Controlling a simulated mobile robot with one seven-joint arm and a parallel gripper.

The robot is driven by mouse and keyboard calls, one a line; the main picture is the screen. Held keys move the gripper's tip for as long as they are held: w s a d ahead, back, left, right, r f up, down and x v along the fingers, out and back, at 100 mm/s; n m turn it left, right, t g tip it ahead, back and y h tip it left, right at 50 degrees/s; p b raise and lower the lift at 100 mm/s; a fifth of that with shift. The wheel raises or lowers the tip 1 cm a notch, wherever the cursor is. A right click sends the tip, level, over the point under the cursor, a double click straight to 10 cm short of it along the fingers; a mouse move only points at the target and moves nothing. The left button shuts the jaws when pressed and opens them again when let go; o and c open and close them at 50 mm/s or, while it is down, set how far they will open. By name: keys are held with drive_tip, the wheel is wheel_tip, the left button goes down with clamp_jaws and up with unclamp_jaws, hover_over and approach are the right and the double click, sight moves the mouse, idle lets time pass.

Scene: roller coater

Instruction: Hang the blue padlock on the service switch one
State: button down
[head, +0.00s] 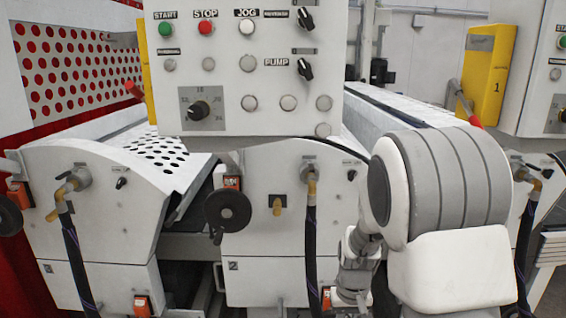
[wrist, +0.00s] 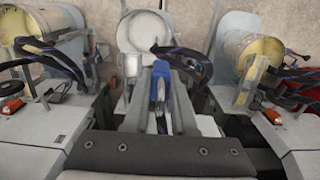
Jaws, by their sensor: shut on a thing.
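In the wrist view my gripper (wrist: 160,96) reaches away from the lower edge, its pale fingers shut on the blue padlock (wrist: 158,78). The padlock's blue part shows between the fingers; its shackle cannot be made out. In the head view my gripper and the padlock are not visible. A yellow box marked 1 (head: 485,75), which looks like service switch one, stands at the right behind my arm. A red-ended lever (head: 466,106) is on its left side, angled down to the right. My gripper is apart from it.
A white control panel (head: 245,60) hangs at upper centre. Below it are white machine housings with a black handwheel (head: 228,210) and hanging dark hoses (head: 310,255). The wrist view shows dark cables (wrist: 50,55) and yellowish cylinders (wrist: 250,58) on both sides.

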wheel_tip(320, 180, down, 8)
drive_tip(key=b, duration=0.5)
drive_tip(key=shift+r, duration=0.1)
